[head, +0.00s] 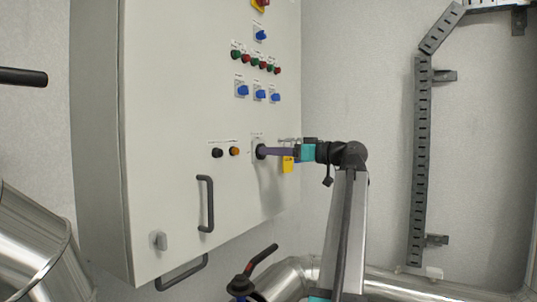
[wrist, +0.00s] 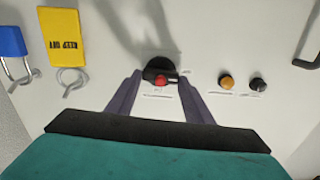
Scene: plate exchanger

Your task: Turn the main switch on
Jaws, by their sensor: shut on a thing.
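A black round rotary switch (wrist: 158,64) with a red part (wrist: 161,81) sits on the front of the pale cabinet; in the head view the switch (head: 261,151) is at the lower right of the panel. My gripper (wrist: 160,84) reaches it from the right in the head view, with dark purple fingers on either side of it, shut on it. The fingers partly hide it in the head view. A red and yellow switch (head: 261,4) is cut off at the top. The labels are too small to read, so I cannot tell which is named the main switch.
An orange button (wrist: 226,82) and a black button (wrist: 258,84) are beside the switch. A yellow tag (wrist: 61,38) and a blue padlock (wrist: 12,42) hang on the other side. A cabinet handle (head: 206,204) juts out below. Metal pipes (head: 290,277) run near the floor.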

